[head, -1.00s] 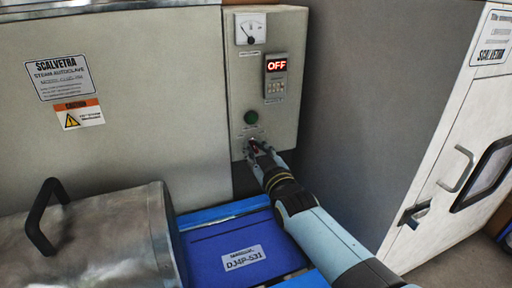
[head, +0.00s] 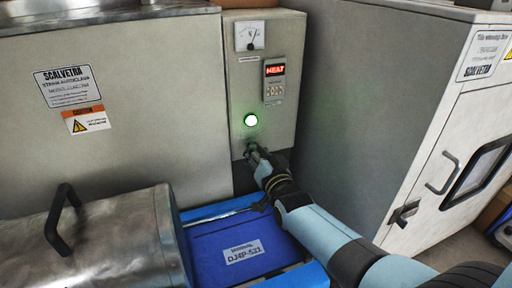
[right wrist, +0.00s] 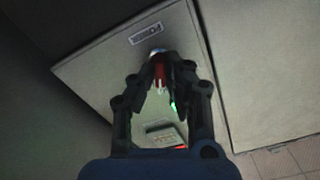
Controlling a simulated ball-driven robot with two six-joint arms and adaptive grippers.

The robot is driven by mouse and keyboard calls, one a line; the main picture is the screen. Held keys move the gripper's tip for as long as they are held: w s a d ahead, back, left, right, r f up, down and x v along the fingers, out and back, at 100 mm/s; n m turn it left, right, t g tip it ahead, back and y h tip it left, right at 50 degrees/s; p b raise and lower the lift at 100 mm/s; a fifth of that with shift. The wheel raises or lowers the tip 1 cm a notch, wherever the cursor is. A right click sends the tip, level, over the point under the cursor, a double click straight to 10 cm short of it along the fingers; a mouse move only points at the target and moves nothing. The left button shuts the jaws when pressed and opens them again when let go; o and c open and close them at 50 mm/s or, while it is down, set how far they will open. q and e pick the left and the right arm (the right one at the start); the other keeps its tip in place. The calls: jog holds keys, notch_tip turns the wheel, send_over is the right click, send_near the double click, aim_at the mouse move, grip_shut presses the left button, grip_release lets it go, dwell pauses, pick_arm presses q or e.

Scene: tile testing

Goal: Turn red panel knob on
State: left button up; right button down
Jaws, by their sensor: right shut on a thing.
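The grey control panel (head: 283,52) stands upright on the autoclave at the middle of the head view. Its red display (head: 275,69) reads HEAT, and the round lamp (head: 250,120) below it glows green. The red knob (right wrist: 160,73) shows in the right wrist view between the fingers of my right gripper (right wrist: 160,98). That gripper is shut on the knob. In the head view my right gripper (head: 257,154) is at the lower part of the panel and hides the knob. My left gripper is not in view.
A blue bin with a label (head: 243,250) is below my right arm. A metal drum with a black handle (head: 110,235) is at lower left. A grey cabinet with a door (head: 450,150) stands at right. A dial gauge (head: 250,36) is at the panel's top.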

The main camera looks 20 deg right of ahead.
jog(key=shift+w+r+m, duration=0.1)
jog(key=shift+r+m, duration=0.1)
jog(key=shift+m, duration=0.4)
jog(key=c, duration=1.4)
grip_release()
jog(key=shift+f, duration=0.1)
jog(key=s, duration=1.2)
jog(key=shift+d, duration=0.25)
